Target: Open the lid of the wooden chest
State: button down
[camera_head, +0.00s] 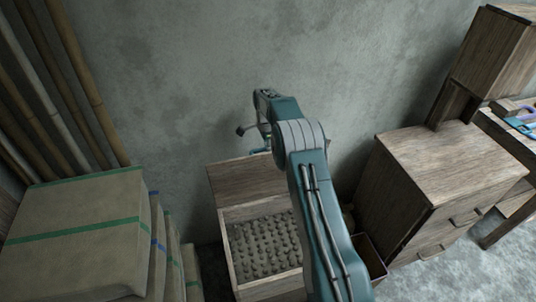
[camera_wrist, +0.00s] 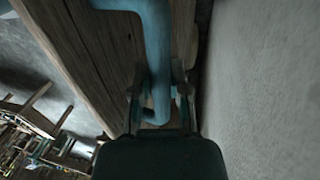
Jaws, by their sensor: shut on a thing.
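The wooden chest (camera_head: 270,289) stands on the floor against the wall, partly hidden behind my arm. Its lid (camera_head: 238,181) is raised and tilted back toward the wall, so the inside shows, with many grey rounded lumps. In the wrist view the plank lid (camera_wrist: 95,50) fills the upper left. A blue curved bar-like handle (camera_wrist: 158,60) runs along it. My gripper (camera_wrist: 161,98) is shut on this handle, one finger on each side. In the head view my arm largely hides the gripper at the lid's upper edge.
A wooden drawer cabinet (camera_head: 440,165) stands right of the chest, with a dark open box (camera_head: 372,262) between. Stacked wrapped bales (camera_head: 75,245) stand at left, with bamboo poles (camera_head: 85,75) behind. The grey wall (camera_wrist: 262,90) is close beside the lid.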

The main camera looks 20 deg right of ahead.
jog(key=shift+w+d+r, duration=0.1)
jog(key=shift+w+r, duration=0.05)
jog(key=shift+w, duration=0.75)
jog(key=shift+w+d+r, duration=0.1)
jog(key=shift+w+r, duration=0.05)
jog(key=shift+w, duration=0.7)
jog(key=shift+w+r, duration=0.1)
jog(key=shift+w, duration=0.1)
jog(key=c, duration=0.6)
grip_release()
jog(key=shift+s+d, duration=0.1)
jog(key=shift+s+a+f, duration=0.1)
jog(key=shift+a+f, duration=0.1)
